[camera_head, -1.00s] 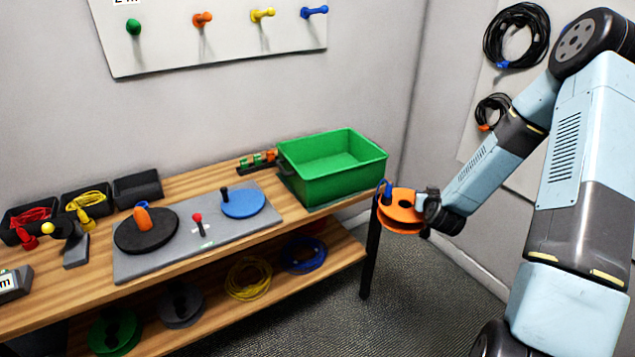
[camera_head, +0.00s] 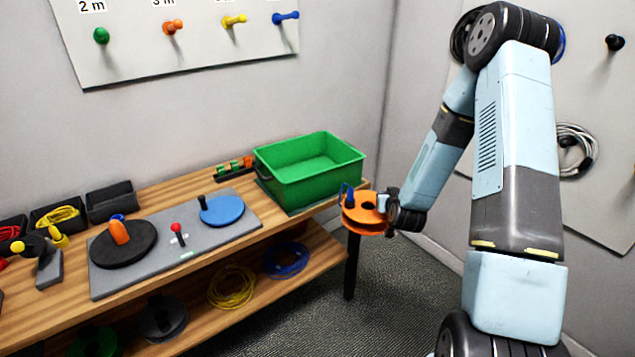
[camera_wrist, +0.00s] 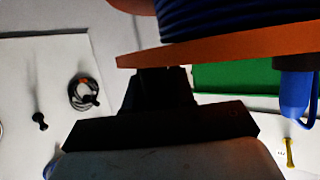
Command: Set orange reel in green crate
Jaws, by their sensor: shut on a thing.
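The orange reel (camera_head: 368,221) is held in my gripper (camera_head: 391,212) just off the right end of the bench, in front of and slightly below the green crate's rim. In the wrist view the orange reel (camera_wrist: 225,46) fills the top, with blue cable (camera_wrist: 225,14) wound on it and a blue connector (camera_wrist: 296,94) hanging at the right. My gripper (camera_wrist: 165,78) is shut on the reel's edge. The green crate (camera_head: 306,183) stands open and looks empty at the bench's right end. It also shows behind the reel in the wrist view (camera_wrist: 235,78).
The wooden bench (camera_head: 225,248) carries a grey plate with a black disc (camera_head: 124,245) and a blue disc (camera_head: 222,211). Black bins (camera_head: 111,201) stand at the left. Coils lie on the lower shelf. Pegboards hang on the walls. Floor right of the bench is clear.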

